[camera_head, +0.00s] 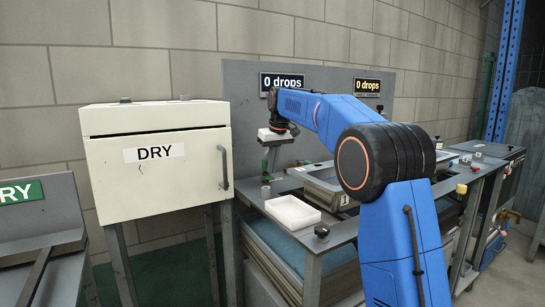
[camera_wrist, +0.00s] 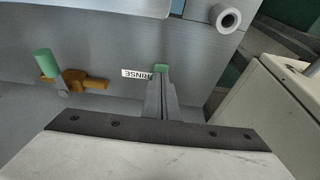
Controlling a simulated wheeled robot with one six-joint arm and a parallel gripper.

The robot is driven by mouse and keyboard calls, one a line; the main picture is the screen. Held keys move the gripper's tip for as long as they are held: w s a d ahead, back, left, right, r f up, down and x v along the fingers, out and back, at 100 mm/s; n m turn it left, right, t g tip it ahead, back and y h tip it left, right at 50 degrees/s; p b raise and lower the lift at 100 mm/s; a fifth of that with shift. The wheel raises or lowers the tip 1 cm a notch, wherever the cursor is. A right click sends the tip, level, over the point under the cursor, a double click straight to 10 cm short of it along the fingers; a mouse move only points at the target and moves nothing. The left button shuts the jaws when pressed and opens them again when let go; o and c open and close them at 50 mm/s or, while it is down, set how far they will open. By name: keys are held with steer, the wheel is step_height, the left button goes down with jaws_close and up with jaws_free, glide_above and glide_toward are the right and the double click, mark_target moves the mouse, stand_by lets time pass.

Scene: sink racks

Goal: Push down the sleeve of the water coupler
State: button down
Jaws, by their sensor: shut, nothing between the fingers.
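My gripper (camera_head: 270,158) points down over the left part of the grey bench, its fingers shut and empty. In the wrist view my gripper (camera_wrist: 160,80) has its fingertips over or beside a small green piece (camera_wrist: 160,68) by the "RINSE" label (camera_wrist: 135,74). The fingers partly hide this piece; I cannot tell whether they touch it. To the left in that view is a brass fitting with an upright green cylinder (camera_wrist: 44,63). I cannot tell for certain which green part is the water coupler's sleeve.
A white "DRY" cabinet (camera_head: 155,180) stands close to the left of the bench. A white tray (camera_head: 292,213) lies near the bench's front edge. A grey hollow cylinder (camera_wrist: 226,18) stands beyond the fingers. A grey back panel with "0 drops" signs (camera_head: 282,81) rises behind.

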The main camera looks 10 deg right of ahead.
steer(key=shift+f, duration=0.75)
